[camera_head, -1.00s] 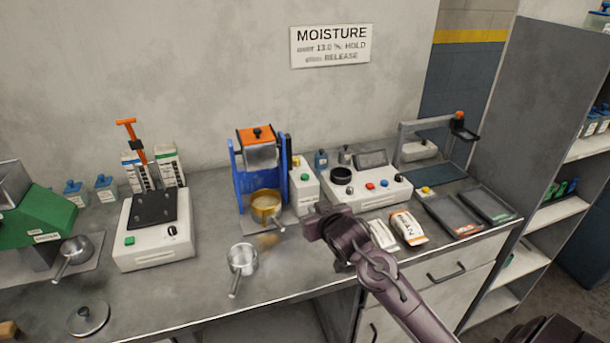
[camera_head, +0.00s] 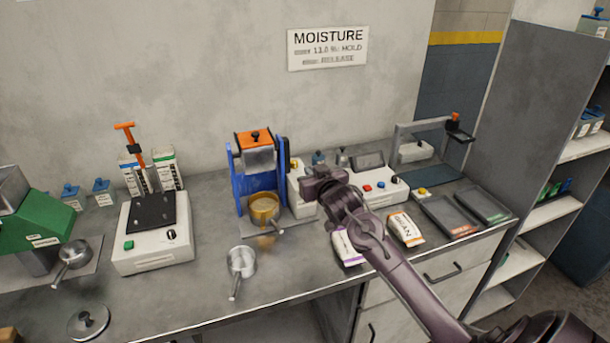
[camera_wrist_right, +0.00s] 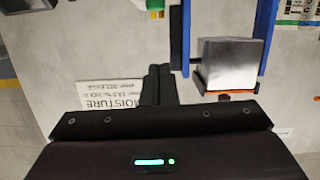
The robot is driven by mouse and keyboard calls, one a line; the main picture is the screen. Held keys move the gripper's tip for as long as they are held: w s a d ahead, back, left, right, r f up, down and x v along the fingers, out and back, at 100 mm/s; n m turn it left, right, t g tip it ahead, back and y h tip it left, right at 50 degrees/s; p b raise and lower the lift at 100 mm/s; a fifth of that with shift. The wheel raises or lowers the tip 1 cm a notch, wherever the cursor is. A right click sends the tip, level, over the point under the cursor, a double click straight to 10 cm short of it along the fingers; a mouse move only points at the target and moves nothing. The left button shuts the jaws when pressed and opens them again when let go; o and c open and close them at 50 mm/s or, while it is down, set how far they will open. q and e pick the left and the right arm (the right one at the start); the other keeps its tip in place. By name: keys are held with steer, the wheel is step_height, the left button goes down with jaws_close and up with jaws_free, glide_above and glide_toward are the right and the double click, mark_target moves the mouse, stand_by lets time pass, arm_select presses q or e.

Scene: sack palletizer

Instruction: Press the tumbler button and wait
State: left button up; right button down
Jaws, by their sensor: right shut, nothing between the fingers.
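The tumbler, a blue frame (camera_head: 235,178) with an orange top and metal drum, stands at mid-bench over a brass pan (camera_head: 264,207). Its drum shows in the right wrist view (camera_wrist_right: 230,65). A white control box (camera_head: 298,192) stands right beside the tumbler. My right gripper (camera_head: 322,178) is shut and empty, in front of the box in the head view, and hides much of it, including any green button on its face. Contact cannot be told. The shut fingers also show in the right wrist view (camera_wrist_right: 158,85). My left gripper is not in view.
A metal pan (camera_head: 241,262) with a handle sits before the tumbler. A white device with a green button (camera_head: 129,245) is at left. Sachets (camera_head: 405,228) and black trays (camera_head: 450,217) lie at right, near a console (camera_head: 385,190) with coloured buttons.

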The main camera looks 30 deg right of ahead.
steer(key=p+x, duration=0.1)
steer(key=x, duration=0.5)
steer(key=shift+r, duration=0.1)
step_height(320, 180, down, 3)
steer(key=shift+s+r+p, duration=0.1)
steer(key=shift+p, duration=0.6)
steer(key=shift+f, duration=0.7)
